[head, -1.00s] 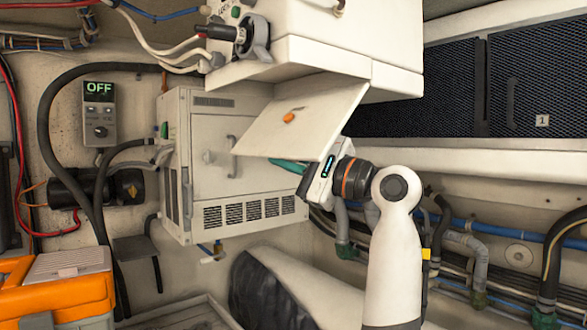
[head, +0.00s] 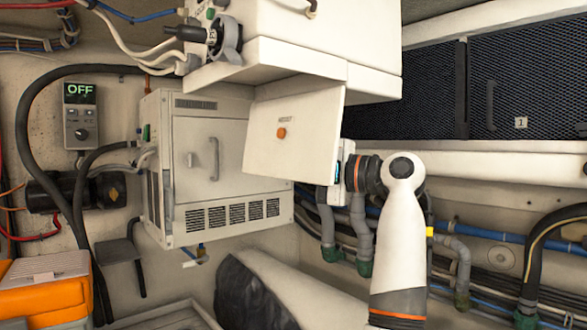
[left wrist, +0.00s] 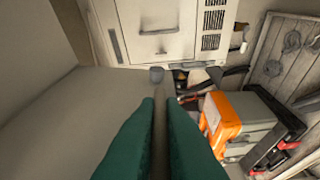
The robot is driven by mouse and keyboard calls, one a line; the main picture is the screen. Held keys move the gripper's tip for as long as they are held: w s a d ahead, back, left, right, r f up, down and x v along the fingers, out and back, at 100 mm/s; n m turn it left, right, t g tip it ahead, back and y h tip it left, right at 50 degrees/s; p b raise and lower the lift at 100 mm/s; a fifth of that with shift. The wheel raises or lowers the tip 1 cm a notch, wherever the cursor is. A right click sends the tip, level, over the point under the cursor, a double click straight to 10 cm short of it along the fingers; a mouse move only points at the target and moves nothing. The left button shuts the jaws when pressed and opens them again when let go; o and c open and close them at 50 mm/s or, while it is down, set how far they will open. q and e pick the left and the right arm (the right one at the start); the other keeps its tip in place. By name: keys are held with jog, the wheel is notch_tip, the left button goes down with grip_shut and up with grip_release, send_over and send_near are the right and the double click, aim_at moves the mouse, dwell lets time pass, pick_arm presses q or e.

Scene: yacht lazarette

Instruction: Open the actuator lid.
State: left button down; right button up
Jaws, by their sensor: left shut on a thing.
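The lid is a flat cream flap (head: 292,140) with an orange spot and a small label. It hangs steeply from the underside of the white overhead box (head: 310,65), its marked face towards the head camera. My left gripper (head: 345,168) is at the lid's right edge; its fingers are hidden behind the lid in the head view. In the left wrist view the green fingers (left wrist: 159,108) are shut on a narrow grey bar (left wrist: 158,76), apparently the lid's handle, beside a broad pale surface. My right gripper is not in view.
A cream cabinet (head: 218,150) with a handle and vents is behind the lid. An OFF display (head: 80,105) is on the wall. Pipes (head: 362,225) run below right. An orange toolbox (head: 50,300) stands lower left; it also shows in the left wrist view (left wrist: 222,122).

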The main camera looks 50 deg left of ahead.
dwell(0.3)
pick_arm(q)
jog(key=c, duration=1.5)
grip_release()
jog(key=shift+c, duration=0.2)
jog(key=b+v, duration=0.1)
jog(key=v, duration=1.1)
jog(key=shift+b, duration=0.3)
